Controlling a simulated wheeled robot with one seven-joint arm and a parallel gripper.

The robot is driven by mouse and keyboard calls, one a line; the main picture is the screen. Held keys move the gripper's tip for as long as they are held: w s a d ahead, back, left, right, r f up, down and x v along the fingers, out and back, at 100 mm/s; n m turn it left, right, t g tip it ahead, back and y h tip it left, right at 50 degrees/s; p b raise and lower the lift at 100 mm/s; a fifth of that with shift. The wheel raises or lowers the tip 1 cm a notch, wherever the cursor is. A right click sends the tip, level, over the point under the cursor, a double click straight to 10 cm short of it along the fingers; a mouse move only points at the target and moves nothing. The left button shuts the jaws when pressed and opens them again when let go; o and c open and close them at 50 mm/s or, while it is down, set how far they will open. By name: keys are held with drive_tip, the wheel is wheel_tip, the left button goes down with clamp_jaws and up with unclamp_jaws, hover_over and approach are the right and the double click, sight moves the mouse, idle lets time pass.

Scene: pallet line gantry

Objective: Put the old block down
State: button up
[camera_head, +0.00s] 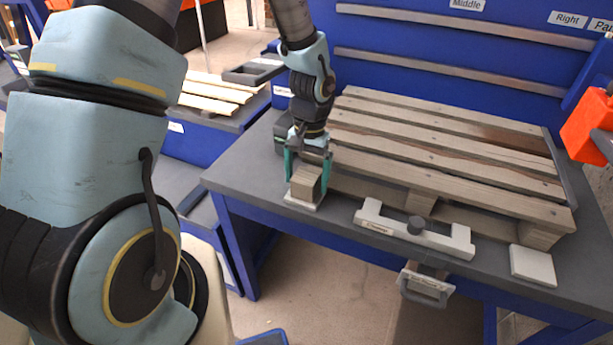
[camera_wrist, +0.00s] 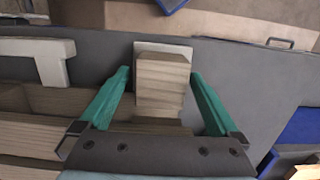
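The old block (camera_head: 306,183) is a light wooden block at the left front corner of the pallet bench. It appears to rest on a white square pad (camera_head: 300,203). My gripper (camera_head: 307,172) points down over it, with one green finger on each side. In the wrist view the block (camera_wrist: 162,82) stands between the two fingers (camera_wrist: 161,75), with a narrow gap on the left and a very small one on the right. The gripper looks open around the block. The pad (camera_wrist: 150,46) shows past the block's far end; most of it is hidden.
A slatted wooden pallet (camera_head: 440,150) fills the bench behind and right of the block. A second white pad (camera_head: 532,265) lies at the right front. The grey bench top (camera_head: 240,165) is clear to the left.

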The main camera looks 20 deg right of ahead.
sight(308, 172)
drive_tip(key=shift+r, duration=0.1)
wheel_tip(308, 172, up, 12)
drive_tip(key=w+b, duration=0.1)
drive_tip(key=b, duration=0.2)
drive_tip(key=a+r+n+t+h, duration=0.1)
drive_tip(key=a+n, duration=0.6)
drive_tip(key=a, duration=1.8)
drive_tip(key=shift+a+r+t, duration=0.15)
drive_tip(key=shift+t, duration=0.65)
drive_tip(key=shift+w, duration=0.1)
